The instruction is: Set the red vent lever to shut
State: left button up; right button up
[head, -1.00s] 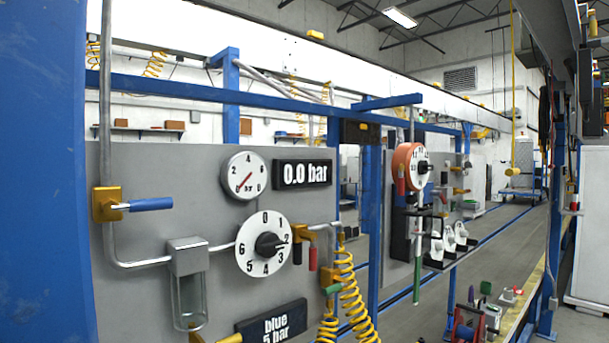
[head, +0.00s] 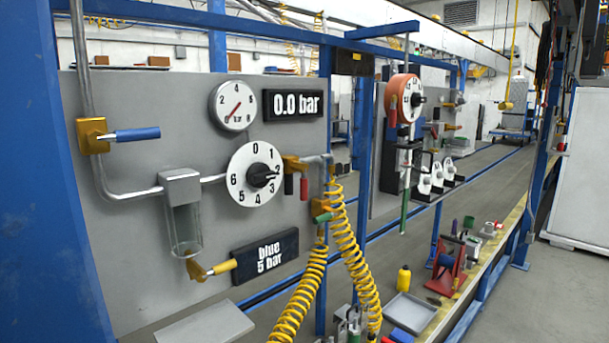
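The red vent lever (head: 304,187) hangs straight down beside a black handle (head: 289,184) under a yellow valve body (head: 293,163) on the pipe, right of the numbered dial. The blue lever (head: 137,134) on the left yellow valve (head: 92,135) lies level, pointing right. The round gauge (head: 232,106) has its needle low, and the display (head: 292,105) reads 0.0 bar. The white dial (head: 255,174) has a black knob pointing right, near 2. Neither of my grippers is in view.
A yellow coiled hose (head: 350,255) hangs from the fitting right of the red lever. A yellow-handled valve (head: 210,269) sits below the clear bowl (head: 185,230). A bench at lower right holds a grey tray (head: 410,311), a yellow bottle (head: 403,279) and a red reel (head: 447,270).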

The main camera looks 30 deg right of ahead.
aim_at(304, 189)
jog(key=u, duration=0.05)
jog(key=k, duration=1.05)
jog(key=z, duration=0.95)
jog(key=i, duration=0.75)
jog(key=u, duration=0.2)
